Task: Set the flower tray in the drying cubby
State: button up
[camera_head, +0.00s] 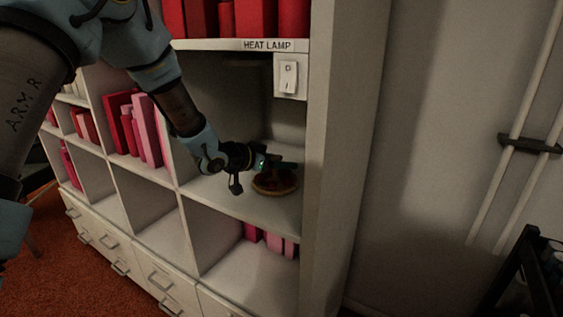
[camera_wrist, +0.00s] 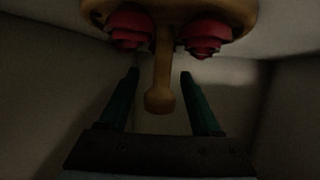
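The flower tray (camera_head: 273,187), a round tan tray with dark red flowers, appears to rest on the floor of the cubby (camera_head: 232,199) under the "HEAT LAMP" label (camera_head: 267,45). My gripper (camera_head: 284,166) reaches into this cubby from the left, at the tray. In the wrist view, the tray (camera_wrist: 205,12) shows at the top with two red flowers, and its handle (camera_wrist: 160,85) points toward my gripper (camera_wrist: 159,74). The fingers stand open on either side of the handle, with a visible gap on both sides. The tray's far side is hidden.
A white switch (camera_head: 288,77) hangs at the cubby's upper right, above my gripper. The right side panel (camera_head: 341,150) of the shelf unit bounds the cubby. Pink and red books (camera_head: 137,130) stand in a left compartment. The cubby floor left of the tray is clear.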

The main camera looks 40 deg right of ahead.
jog(key=shift+r, duration=0.25)
jog(key=v, duration=1.2)
jog(key=shift+b, duration=0.3)
jog(key=shift+f, duration=0.15)
